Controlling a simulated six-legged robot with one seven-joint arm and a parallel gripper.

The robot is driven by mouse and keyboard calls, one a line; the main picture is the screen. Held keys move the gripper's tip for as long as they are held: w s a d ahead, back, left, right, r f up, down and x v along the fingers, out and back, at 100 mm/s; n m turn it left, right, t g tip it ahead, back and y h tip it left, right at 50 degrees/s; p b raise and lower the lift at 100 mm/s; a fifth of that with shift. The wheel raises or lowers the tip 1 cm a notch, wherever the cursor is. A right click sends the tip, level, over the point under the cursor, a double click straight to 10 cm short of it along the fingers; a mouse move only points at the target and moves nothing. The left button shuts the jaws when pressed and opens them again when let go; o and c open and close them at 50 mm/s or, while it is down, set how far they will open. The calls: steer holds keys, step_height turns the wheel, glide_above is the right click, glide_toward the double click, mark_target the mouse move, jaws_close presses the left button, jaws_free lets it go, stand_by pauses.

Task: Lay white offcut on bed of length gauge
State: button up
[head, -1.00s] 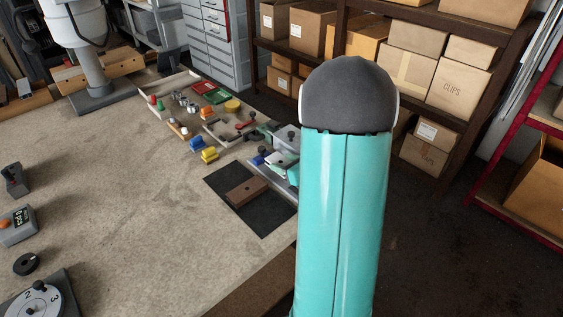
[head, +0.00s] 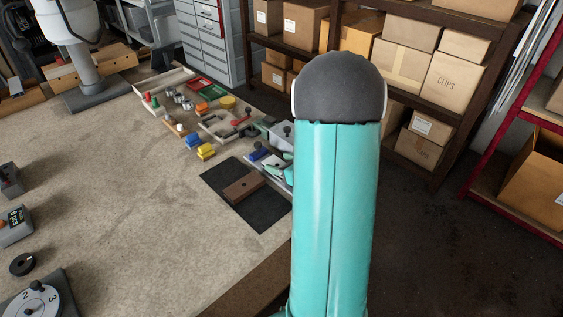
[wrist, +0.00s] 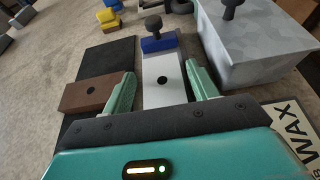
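A brown bar (wrist: 91,93) lies on a black mat (wrist: 107,58), left of my gripper. A grey box with a knob (wrist: 255,45) stands close on the right. Yellow and blue blocks (head: 205,151) and trays lie farther back.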

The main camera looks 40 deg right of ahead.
steer(key=shift+o, duration=0.7)
